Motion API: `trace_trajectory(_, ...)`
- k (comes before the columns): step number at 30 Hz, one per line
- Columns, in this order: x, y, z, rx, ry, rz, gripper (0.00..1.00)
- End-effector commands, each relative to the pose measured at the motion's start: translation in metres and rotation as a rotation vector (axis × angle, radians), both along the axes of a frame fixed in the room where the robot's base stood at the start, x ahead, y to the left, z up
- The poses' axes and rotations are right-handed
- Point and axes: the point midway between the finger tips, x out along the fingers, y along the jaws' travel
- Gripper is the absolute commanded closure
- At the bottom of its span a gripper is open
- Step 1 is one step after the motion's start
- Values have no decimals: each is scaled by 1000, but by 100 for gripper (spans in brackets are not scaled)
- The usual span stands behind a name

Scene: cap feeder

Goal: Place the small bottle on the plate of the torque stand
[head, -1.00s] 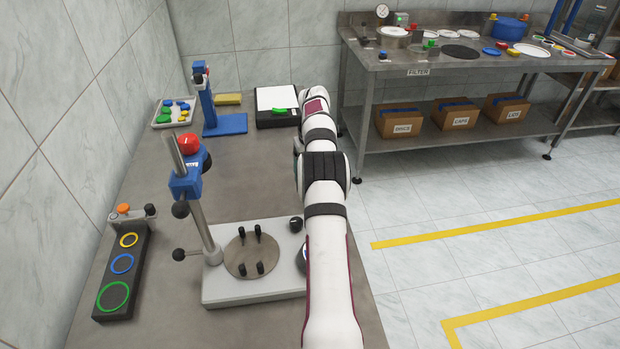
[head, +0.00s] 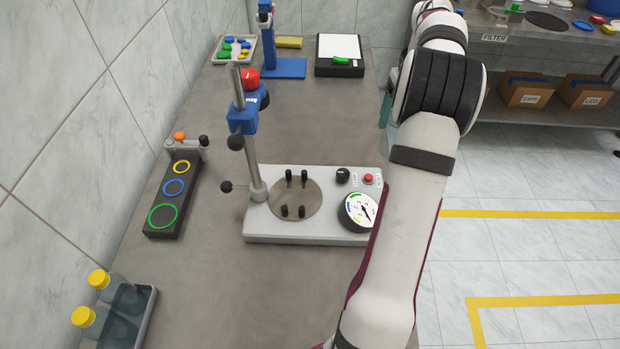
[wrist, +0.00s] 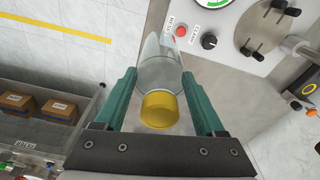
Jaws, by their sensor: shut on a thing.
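My gripper (wrist: 160,76) is shut on a clear small bottle (wrist: 160,55) with a yellow cap, seen between its green fingers in the wrist view. In the head view my arm hides the bottle, and only a bit of teal shows at the arm's left side. The torque stand (head: 262,228) has a pale base and a round metal plate (head: 312,205) with several black pegs. The plate is bare between the pegs. In the wrist view the plate (wrist: 264,18) lies up and right of the bottle, clearly apart from it.
The stand has a post with a blue clamp (head: 243,118), a dial (head: 359,211), a knob and a red button. A ring gauge block (head: 160,228) is left of it. Two yellow-capped bottles (head: 122,290) stand in a rack at bottom left. The bench between is clear.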

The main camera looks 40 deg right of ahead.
Motion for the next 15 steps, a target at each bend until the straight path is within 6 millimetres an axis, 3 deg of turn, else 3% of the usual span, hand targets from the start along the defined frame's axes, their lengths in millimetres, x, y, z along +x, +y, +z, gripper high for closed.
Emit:
trace_trajectory(4, 11, 66, 22, -3, -3, 7, 100)
trace_trajectory(9, 6, 137, 31, -3, -4, 6, 100)
trace_trajectory(12, 3, 158, 30, -2, -4, 5, 100)
trace_trajectory(15, 15, 172, 21, 0, -2, 7, 100)
